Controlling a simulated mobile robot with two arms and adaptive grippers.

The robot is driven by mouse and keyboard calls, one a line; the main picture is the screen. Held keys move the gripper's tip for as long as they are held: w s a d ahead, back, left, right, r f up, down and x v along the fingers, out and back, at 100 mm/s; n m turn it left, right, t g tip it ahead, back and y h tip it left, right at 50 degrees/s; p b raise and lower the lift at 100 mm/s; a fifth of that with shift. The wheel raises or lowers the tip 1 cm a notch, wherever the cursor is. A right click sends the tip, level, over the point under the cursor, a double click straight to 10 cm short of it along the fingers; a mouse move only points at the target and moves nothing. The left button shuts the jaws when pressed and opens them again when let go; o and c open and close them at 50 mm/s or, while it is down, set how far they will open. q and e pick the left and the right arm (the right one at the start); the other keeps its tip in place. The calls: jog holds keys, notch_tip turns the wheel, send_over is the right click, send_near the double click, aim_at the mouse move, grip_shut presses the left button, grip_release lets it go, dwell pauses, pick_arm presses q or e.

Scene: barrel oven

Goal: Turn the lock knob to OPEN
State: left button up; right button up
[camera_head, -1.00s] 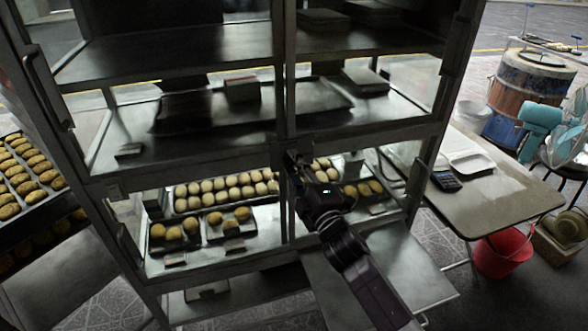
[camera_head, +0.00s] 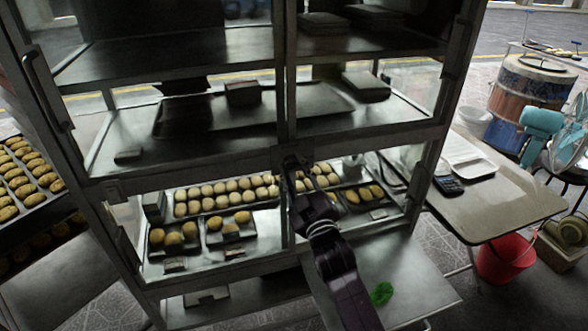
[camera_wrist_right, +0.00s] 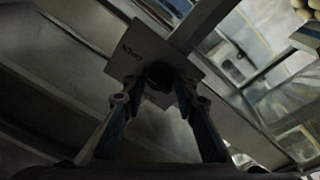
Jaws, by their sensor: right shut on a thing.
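The lock knob (camera_wrist_right: 160,72) is a small dark knob on a square metal plate (camera_wrist_right: 140,47). The plate has small lettering near two corners, too blurred to read surely, and sits tilted in the right wrist view. My right gripper (camera_wrist_right: 158,84) is shut on the knob, one finger on each side, and they hide much of it. In the head view my right gripper (camera_head: 292,168) is at the cabinet's middle post, just above the lower glass doors, and covers the knob. My left gripper is not in view.
The metal cabinet (camera_head: 210,160) holds trays of buns (camera_head: 225,188) behind glass. A metal shelf (camera_head: 415,275) juts out below my right arm, with a green item (camera_head: 381,293) on it. A side table (camera_head: 500,200) with a calculator (camera_head: 448,184) stands right, a red bucket (camera_head: 505,258) below it.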

jog(key=shift+f+m, duration=0.2)
jog(key=shift+m, duration=0.1)
jog(key=o, duration=1.1)
jog(key=shift+a+r, duration=0.1)
jog(key=shift+o, duration=0.2)
jog(key=shift+s, duration=0.1)
jog(key=v, duration=1.2)
